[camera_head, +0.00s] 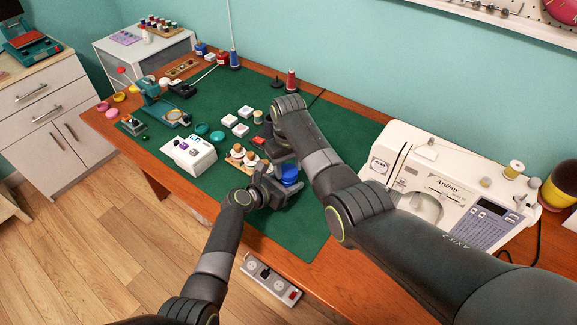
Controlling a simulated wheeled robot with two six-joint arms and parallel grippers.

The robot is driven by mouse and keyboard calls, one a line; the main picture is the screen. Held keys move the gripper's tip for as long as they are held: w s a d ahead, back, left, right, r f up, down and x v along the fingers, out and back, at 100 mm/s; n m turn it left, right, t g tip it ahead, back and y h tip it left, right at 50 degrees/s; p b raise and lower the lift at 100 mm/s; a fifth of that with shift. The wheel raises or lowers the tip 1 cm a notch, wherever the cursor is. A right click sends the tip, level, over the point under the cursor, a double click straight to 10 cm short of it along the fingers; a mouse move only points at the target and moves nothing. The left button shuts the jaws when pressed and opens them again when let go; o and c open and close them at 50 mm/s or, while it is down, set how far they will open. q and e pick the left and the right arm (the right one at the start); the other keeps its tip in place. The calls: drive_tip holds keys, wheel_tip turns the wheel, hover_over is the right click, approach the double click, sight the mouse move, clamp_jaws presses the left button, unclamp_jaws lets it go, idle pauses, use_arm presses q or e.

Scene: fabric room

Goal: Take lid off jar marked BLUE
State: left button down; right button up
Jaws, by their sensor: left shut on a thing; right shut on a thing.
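A blue jar (289,174) stands near the front edge of the green mat; no marking on it can be read from here. My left gripper (286,186) is shut on the jar at its sides. My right gripper (279,152) points down just above the jar and is shut on the lid, which is mostly hidden by the fingers and arm. I cannot tell whether the lid still touches the jar.
A wooden rack (242,160) with small spools stands left of the jar, beside a white box (189,154). A sewing machine (446,185) stands at right. More blue and red jars stand at the back. The green mat (288,225) is bare in front of the jar.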

sight(288, 170)
drive_tip(key=shift+r, duration=0.2)
drive_tip(key=shift+r, duration=0.85)
drive_tip(key=shift+r, duration=2)
use_arm(q)
drive_tip(key=c, duration=0.5)
unclamp_jaws()
